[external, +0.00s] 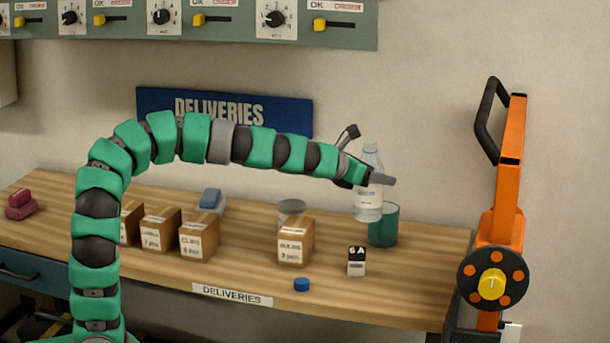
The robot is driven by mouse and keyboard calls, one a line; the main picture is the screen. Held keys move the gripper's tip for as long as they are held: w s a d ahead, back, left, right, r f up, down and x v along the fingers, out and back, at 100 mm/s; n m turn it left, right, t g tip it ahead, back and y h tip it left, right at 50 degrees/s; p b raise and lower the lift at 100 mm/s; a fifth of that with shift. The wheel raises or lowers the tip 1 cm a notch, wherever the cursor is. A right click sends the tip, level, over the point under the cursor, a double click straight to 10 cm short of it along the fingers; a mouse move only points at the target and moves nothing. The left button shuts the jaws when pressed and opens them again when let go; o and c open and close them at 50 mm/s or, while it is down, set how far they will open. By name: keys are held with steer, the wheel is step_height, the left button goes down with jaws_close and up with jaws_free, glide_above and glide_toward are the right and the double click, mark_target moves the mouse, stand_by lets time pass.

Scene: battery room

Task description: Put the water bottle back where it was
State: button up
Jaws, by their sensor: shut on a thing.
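The clear water bottle (368,205) with a pale label is upright at the right part of the wooden bench. My gripper (372,172) is shut on its upper part, with one finger showing in front of it. The bottle's lower end is beside the dark green cup (384,226) and overlaps it in the picture. I cannot tell whether the bottle touches the bench or hangs just above it.
Small cardboard boxes (296,243), a grey round container (291,208), a white-and-black block (356,262) and a blue cap (302,285) are on the bench (420,272). An orange upright device (508,215) stands at the right. The bench's front right is clear.

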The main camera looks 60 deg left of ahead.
steer(key=s+d+f+h+b, duration=0.1)
steer(key=s+d+b, duration=0.7)
steer(key=s+d, duration=0.3)
step_height(320, 180, down, 7)
steer(key=shift+a+m, duration=0.2)
steer(key=shift+m, duration=0.2)
steer(key=r+b+x, duration=0.1)
steer(key=b+x, duration=0.1)
steer(key=x, duration=1.4)
steer(key=shift+w+d, duration=0.15)
steer(key=shift+w, duration=0.35)
steer(key=shift+b, duration=0.35)
steer(key=o, duration=1.2)
steer(key=shift+r, duration=0.15)
